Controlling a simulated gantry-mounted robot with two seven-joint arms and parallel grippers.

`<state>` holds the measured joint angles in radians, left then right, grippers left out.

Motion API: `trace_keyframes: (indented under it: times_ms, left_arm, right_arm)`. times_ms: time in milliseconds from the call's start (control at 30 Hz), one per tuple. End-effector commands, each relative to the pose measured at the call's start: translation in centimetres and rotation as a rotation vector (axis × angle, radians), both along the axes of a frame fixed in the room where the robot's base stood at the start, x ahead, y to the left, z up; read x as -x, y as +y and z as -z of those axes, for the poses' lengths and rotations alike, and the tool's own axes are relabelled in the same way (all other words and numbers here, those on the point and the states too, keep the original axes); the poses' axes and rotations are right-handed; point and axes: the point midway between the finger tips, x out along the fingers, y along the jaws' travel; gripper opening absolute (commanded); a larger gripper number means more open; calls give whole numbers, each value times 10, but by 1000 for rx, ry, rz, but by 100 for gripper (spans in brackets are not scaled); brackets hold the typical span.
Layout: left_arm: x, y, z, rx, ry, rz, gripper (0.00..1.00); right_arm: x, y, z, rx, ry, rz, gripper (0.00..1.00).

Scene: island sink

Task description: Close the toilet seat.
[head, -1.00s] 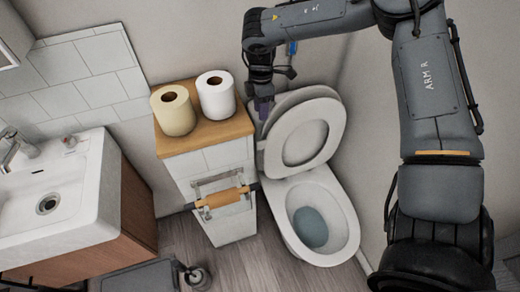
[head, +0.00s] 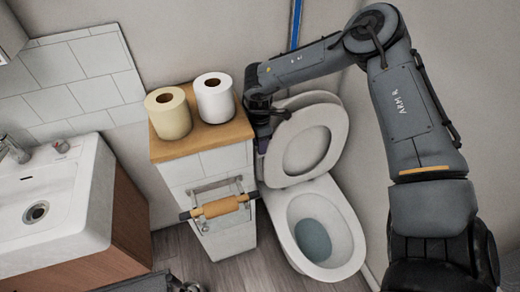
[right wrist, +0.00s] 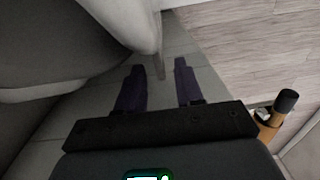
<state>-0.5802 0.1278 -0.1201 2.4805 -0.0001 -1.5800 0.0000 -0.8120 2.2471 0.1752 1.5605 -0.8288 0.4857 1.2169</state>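The toilet seat (head: 338,130) is a white ring, raised and leaning back against the lid (head: 312,98) behind it. The toilet bowl (head: 355,225) below is open, with water showing. My right gripper (head: 262,145) is low at the left edge of the raised seat, beside the cabinet, its fingertips partly hidden. In the right wrist view my right gripper (right wrist: 158,80) has its two dark fingers apart, with a pale edge just beyond the gap. Which toilet part that is, and whether it is touched, I cannot tell. My left gripper is out of view.
A tiled cabinet (head: 222,162) with a wooden top stands close to the left of the toilet, carrying two paper rolls (head: 213,100). A roll holder (head: 220,207) sticks out of its front. A sink (head: 75,200) is at left. A wall bounds the right.

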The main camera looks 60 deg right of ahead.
Motion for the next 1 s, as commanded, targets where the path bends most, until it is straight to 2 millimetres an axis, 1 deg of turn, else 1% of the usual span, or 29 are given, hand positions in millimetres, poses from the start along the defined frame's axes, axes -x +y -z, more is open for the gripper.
trace_keyframes:
  times_ms: [33,200,533,567,700,800,1000]
  left_arm:
    - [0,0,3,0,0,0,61]
    - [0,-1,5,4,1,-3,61]
    - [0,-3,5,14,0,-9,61]
    - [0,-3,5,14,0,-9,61]
    - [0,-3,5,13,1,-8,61]
    - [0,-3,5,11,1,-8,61]
    - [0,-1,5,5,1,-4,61]
  right_arm:
    - [0,0,6,0,1,0,36]
    - [0,0,15,1,-1,1,36]
    - [0,0,17,1,-1,1,36]
    - [0,0,17,1,-1,1,35]
    - [0,0,17,1,-1,1,13]
    - [0,0,17,1,-1,1,0]
    - [0,0,17,1,-1,1,0]
